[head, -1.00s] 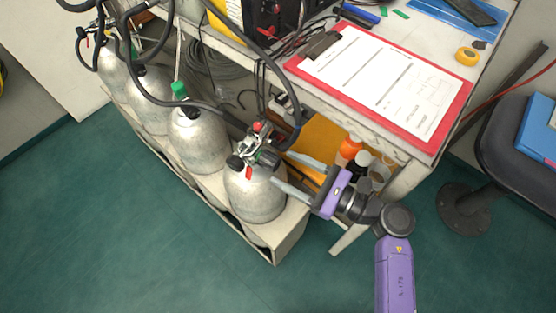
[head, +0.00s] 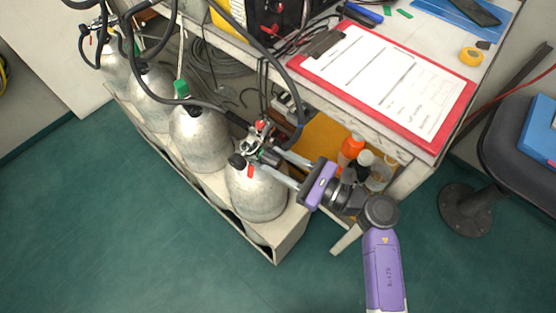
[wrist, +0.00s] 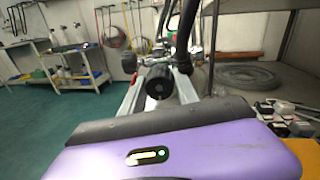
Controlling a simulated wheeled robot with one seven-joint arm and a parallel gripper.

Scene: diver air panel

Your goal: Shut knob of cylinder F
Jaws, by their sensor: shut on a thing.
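The nearest cylinder (head: 258,198) stands at the right end of the row of grey cylinders in the head view; no letter can be read on it. Its valve (head: 258,146) has hoses and a red tag. A black round knob (wrist: 158,82) on the valve's side faces the wrist camera. My gripper (head: 271,160) reaches in from the right at the valve, level with the knob. Its two fingers are shut on the knob, one on each side, as the wrist view also shows. In the head view the knob is partly hidden between the fingers.
Several other cylinders (head: 200,140) stand to the left in the rack (head: 285,241). The table with a red clipboard (head: 447,125) overhangs on the right. Bottles (head: 351,149) stand close behind my gripper. Black hoses (head: 298,134) hang around the valve. The floor in front is free.

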